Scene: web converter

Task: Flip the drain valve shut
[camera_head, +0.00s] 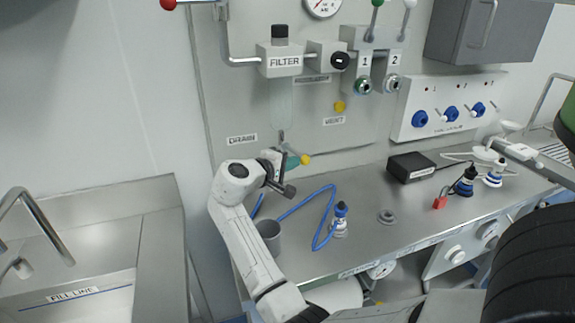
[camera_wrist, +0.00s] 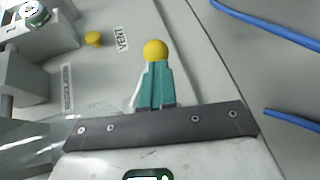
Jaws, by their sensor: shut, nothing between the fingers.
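The drain valve's yellow ball knob (camera_head: 305,159) shows just past my fingertips, below the filter bowl (camera_head: 282,103) and to the right of the DRAIN label (camera_head: 242,139). The knob also shows in the wrist view (camera_wrist: 155,50), right at the ends of the teal fingers. My gripper (camera_head: 298,160) has its teal fingers shut together with nothing between them; it also shows in the wrist view (camera_wrist: 156,64). The tips appear to touch or overlap the knob; I cannot tell which. The rest of the lever and the valve body are largely hidden behind my gripper and fingers.
The FILTER block (camera_head: 284,60) is above. A yellow VENT knob (camera_head: 339,106) is on the panel to the right. A sink (camera_head: 90,250) is at left.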

